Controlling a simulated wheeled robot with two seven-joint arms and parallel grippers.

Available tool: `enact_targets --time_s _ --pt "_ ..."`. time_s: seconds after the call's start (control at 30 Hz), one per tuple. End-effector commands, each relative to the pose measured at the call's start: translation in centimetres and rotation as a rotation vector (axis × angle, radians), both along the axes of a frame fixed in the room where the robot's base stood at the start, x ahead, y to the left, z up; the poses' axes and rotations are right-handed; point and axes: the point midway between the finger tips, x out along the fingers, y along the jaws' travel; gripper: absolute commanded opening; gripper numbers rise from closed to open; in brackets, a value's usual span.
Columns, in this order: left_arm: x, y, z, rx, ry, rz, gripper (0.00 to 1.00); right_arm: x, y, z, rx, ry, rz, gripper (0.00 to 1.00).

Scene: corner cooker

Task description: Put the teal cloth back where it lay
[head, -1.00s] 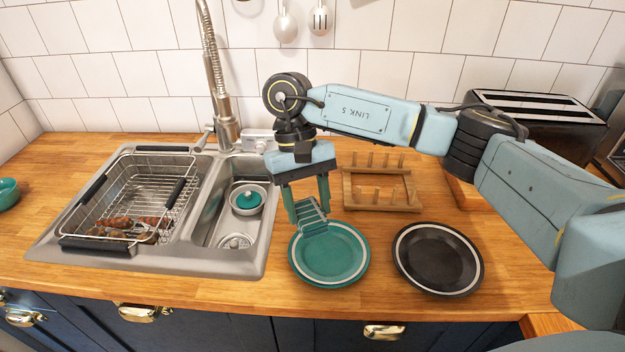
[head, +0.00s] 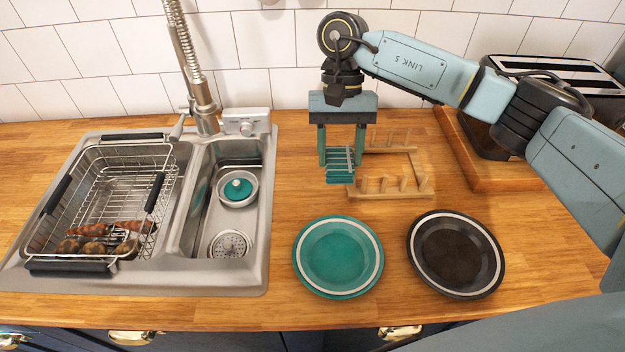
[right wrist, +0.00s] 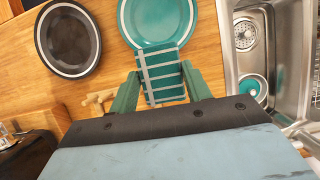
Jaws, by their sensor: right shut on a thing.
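The teal cloth (head: 340,172), with pale stripes, is between the fingers of my right gripper (head: 341,158), which is shut on it. In the head view the cloth hangs behind the teal plate (head: 339,256), overlapping the left end of the wooden rack (head: 364,188). It looks held above the counter; the exact height is hard to tell. The right wrist view shows the cloth (right wrist: 163,76) between the green fingertips, its far end overlapping the edge of the teal plate (right wrist: 158,20). My left gripper is in neither view.
A black plate (head: 455,253) lies to the right of the teal plate. A toaster (head: 490,135) stands at back right. Bare counter (head: 293,190) lies between sink and rack.

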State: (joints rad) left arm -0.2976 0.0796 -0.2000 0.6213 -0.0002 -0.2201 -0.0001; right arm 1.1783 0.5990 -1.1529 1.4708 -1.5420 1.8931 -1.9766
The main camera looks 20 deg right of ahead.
Motion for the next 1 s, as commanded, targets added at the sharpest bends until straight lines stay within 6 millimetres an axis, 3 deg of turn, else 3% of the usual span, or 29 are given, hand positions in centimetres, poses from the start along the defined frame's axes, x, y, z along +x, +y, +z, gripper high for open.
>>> enact_targets --time_s 0.1,0.6,0.8,1.0 --pt "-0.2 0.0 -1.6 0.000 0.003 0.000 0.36 1.3 0.8 -1.3 0.004 0.003 -0.231 0.23" --pt "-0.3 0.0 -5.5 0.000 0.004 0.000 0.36 6.8 2.8 -3.0 0.002 -0.001 -1.145 0.23" --pt "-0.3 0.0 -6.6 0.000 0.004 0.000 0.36 8.4 2.9 -3.3 0.000 -0.002 -1.413 0.23" --pt "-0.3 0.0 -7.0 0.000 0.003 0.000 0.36 9.1 2.9 -3.5 -0.004 0.001 -1.538 0.23"
